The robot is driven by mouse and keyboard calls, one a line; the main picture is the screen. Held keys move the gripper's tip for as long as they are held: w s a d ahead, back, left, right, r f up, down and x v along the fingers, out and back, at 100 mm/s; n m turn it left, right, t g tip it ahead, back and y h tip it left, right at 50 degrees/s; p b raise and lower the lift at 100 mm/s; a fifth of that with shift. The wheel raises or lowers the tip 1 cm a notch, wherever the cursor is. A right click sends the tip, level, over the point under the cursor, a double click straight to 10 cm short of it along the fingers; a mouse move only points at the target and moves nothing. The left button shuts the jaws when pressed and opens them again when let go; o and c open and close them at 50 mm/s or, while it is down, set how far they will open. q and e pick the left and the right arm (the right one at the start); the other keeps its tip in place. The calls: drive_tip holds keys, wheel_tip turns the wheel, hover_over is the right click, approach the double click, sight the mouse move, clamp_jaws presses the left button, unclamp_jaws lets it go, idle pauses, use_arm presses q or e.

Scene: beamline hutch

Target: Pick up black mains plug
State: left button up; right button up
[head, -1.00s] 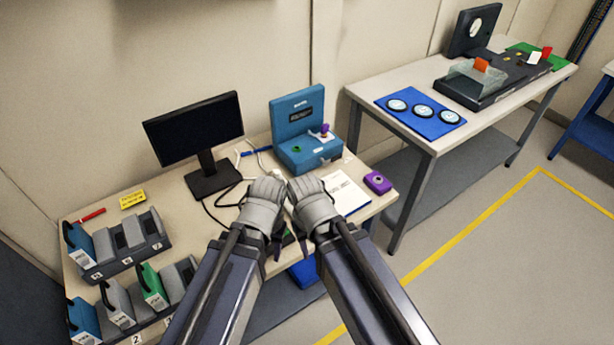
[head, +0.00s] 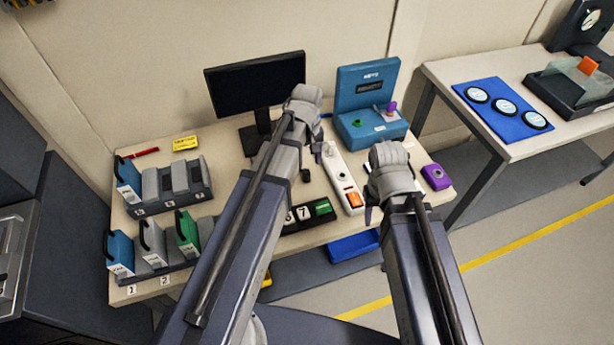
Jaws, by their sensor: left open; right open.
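A small black block that looks like the mains plug (head: 305,175) lies on the tabletop, just left of a white power strip (head: 341,172). My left gripper (head: 318,148) is open above the table, behind the plug as I see it and apart from it. Its fingers are mostly hidden by its own wrist. My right gripper (head: 370,205) is open at the right of the power strip, near the table's right part. Its fingers are partly hidden by its hand. Nothing shows in either gripper.
The bench (head: 145,295) also holds a monitor (head: 255,82), a blue case (head: 367,95), a purple box (head: 436,177), racks of cassettes (head: 180,188) and a black block with number tiles (head: 300,218). A blue bin (head: 353,247) sits below. A second table (head: 435,70) stands right.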

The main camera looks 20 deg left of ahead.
sight(307, 171)
use_arm(q)
drive_tip(key=shift+f+b, duration=1.1)
drive_tip(key=shift+f, duration=0.2)
drive_tip(key=f+b, duration=0.5)
drive_tip(key=shift+w+a+f, duration=0.15)
drive_tip(key=shift+w, duration=0.15)
clamp_jaws()
